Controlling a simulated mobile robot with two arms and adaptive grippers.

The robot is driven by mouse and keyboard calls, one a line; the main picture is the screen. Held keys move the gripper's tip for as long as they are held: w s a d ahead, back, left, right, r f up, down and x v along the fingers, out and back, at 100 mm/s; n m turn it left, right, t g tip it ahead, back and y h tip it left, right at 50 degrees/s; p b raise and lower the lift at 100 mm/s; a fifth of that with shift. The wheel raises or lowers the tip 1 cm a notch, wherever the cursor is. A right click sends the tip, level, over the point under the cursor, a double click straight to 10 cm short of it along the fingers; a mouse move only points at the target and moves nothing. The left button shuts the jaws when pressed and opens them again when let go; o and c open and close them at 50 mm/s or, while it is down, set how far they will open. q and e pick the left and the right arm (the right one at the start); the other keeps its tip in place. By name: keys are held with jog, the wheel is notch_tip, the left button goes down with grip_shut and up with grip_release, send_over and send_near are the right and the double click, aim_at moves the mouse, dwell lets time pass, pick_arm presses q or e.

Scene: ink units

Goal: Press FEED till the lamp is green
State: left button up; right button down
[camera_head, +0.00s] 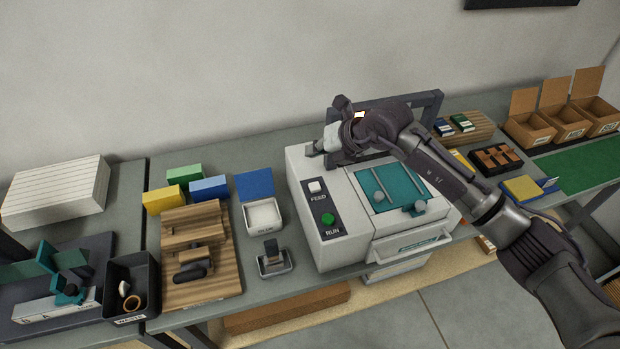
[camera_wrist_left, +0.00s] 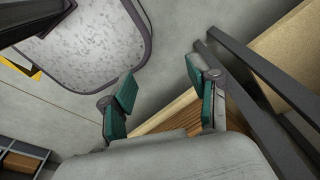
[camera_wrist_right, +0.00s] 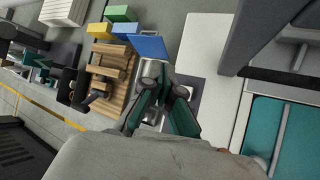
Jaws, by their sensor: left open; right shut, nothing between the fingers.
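The white machine (camera_head: 345,243) stands mid-table with a dark panel on its left top. The panel carries the white FEED button (camera_head: 315,187) and, nearer the front, the green RUN button (camera_head: 327,219). My right gripper (camera_head: 314,150) is shut and empty, held above the machine's back left corner, behind and apart from FEED in the picture. In the right wrist view its fingertips (camera_wrist_right: 165,82) cover part of the panel area. I cannot make out a lamp for certain; my right arm hides the machine's back. My left gripper (camera_wrist_left: 160,92) is open and empty above the floor.
Left of the machine are a white tub with a blue lid (camera_head: 263,216), a small metal holder (camera_head: 273,261) and a wooden rack (camera_head: 203,255). A black bin (camera_head: 132,285) stands further left. Cardboard boxes (camera_head: 528,130) stand at the right.

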jog(key=shift+d, duration=0.6)
jog(key=b, duration=0.5)
send_over(317, 186)
notch_tip(317, 186, down, 8)
jog(key=shift+r, duration=0.2)
jog(key=shift+f+b, duration=0.3)
jog(key=shift+f, duration=0.3)
pick_arm(q)
jog(key=f, duration=0.1)
jog(key=d+f, duration=0.1)
jog(key=f, duration=0.1)
jog(key=d+f, duration=0.1)
jog(key=f, duration=0.1)
jog(key=shift+s+f, duration=0.2)
jog(key=shift+a, duration=0.15)
jog(key=shift+f, duration=0.1)
pick_arm(e)
jog(key=shift+f, duration=0.15)
pick_arm(q)
jog(key=shift+f+b, duration=0.25)
jog(key=shift+b, duration=0.15)
pick_arm(e)
jog(key=shift+f, duration=0.25)
